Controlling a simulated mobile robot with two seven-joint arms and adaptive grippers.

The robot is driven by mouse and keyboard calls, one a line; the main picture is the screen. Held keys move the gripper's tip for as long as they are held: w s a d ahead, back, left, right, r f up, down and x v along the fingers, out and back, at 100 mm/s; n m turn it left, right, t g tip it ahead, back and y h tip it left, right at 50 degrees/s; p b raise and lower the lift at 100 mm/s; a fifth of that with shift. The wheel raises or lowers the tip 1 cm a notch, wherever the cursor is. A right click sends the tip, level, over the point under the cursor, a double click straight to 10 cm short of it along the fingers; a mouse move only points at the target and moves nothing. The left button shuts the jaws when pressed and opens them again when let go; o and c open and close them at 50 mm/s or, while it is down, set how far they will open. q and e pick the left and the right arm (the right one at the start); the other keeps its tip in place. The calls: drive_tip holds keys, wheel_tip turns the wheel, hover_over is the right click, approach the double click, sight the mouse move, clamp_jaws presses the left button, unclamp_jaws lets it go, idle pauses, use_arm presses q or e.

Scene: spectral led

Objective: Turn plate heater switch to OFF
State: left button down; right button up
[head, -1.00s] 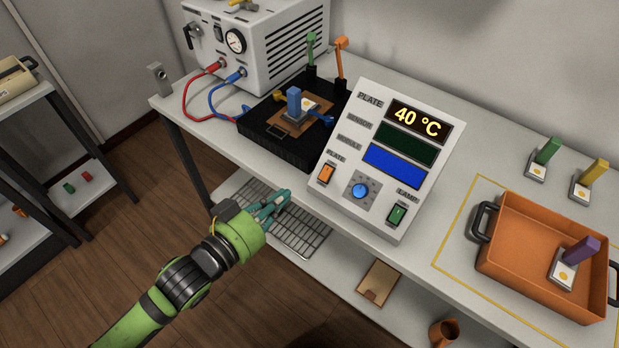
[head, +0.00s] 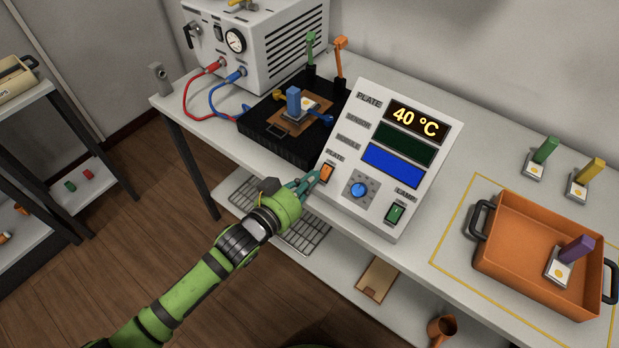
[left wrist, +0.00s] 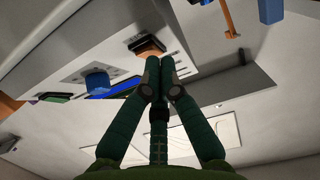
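The plate heater switch (head: 327,172) is an orange rocker under the PLATE label on the white control panel (head: 376,215). The panel's top display (head: 417,121) reads 40 °C. My left gripper (head: 313,176) is right beside the switch at the panel's left edge; I cannot tell whether it touches. In the left wrist view, the fingertips of the left gripper (left wrist: 159,62) are together with nothing visible between them. They overlap the orange-brown switch (left wrist: 150,54) and hide part of it. My right gripper is not in view.
A blue knob (head: 359,190) and a green lamp switch (head: 396,213) share the panel. A black heater plate (head: 262,140) with a board and blue-handled piece stands left of it. An orange tray (head: 510,250) lies right. A wire rack (head: 310,238) is on the shelf below.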

use_arm(q)
drive_tip(key=shift+w+d+f, duration=0.1)
drive_tip(key=shift+w+f, duration=0.1)
drive_tip(key=shift+f, duration=0.5)
drive_tip(key=shift+r, duration=0.1)
idle(0.8)
